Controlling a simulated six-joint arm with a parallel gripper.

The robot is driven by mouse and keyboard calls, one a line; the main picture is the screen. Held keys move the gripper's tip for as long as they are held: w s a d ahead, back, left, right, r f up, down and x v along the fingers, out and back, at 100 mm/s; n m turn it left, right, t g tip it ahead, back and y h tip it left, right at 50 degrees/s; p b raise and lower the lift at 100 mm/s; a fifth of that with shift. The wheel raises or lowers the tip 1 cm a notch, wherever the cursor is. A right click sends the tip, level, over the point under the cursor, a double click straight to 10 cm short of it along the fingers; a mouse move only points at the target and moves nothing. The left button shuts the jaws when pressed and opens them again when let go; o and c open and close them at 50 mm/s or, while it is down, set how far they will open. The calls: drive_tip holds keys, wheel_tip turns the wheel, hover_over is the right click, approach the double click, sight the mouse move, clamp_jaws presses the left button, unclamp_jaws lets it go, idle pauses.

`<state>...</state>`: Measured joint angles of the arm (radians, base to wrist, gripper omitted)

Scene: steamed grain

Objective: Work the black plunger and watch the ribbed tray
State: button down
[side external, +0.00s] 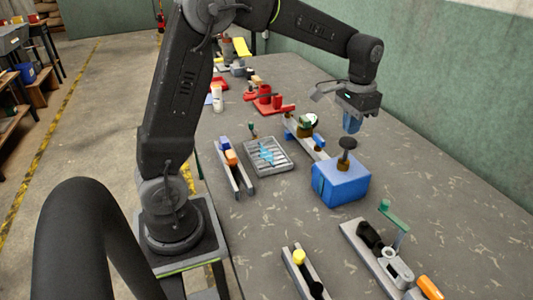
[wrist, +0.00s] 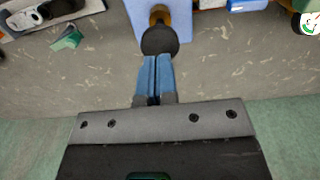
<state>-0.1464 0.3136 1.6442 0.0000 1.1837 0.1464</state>
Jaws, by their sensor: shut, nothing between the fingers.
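The black plunger (side external: 347,143) stands up from a brown collar on top of a blue box (side external: 341,188). In the wrist view its round black head (wrist: 160,41) shows just beyond my fingertips, with part of the blue box (wrist: 187,12) behind it. My gripper (side external: 352,130) has blue fingers, is shut and empty, and hangs just above the plunger head. In the wrist view the closed fingers (wrist: 154,58) overlap the near edge of the head; I cannot tell whether they touch it. The ribbed tray (side external: 268,157) is grey, with light-blue pieces on its ribs, left of the box.
A grey rail with blue and orange blocks (side external: 232,168) lies left of the tray. A device with a green handle (side external: 390,212) and a rail with a yellow knob (side external: 299,257) lie in front. Red parts (side external: 268,100) lie farther back. A green wall (side external: 450,80) borders the table.

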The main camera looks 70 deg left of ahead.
sight(349, 140)
idle(0.3)
drive_tip(key=shift+f, duration=2.8)
drive_tip(key=shift+r, duration=3.85)
drive_tip(key=shift+s+r, duration=0.15)
drive_tip(key=s+d+r+t, duration=0.1)
drive_tip(key=s+d+t, duration=0.1)
drive_tip(key=s, duration=0.9)
drive_tip(key=s+d+r+t, duration=0.1)
drive_tip(key=s+d+t, duration=0.2)
drive_tip(key=s, duration=0.9)
drive_tip(key=shift+d+t, duration=0.3)
drive_tip(key=shift+d, duration=0.4)
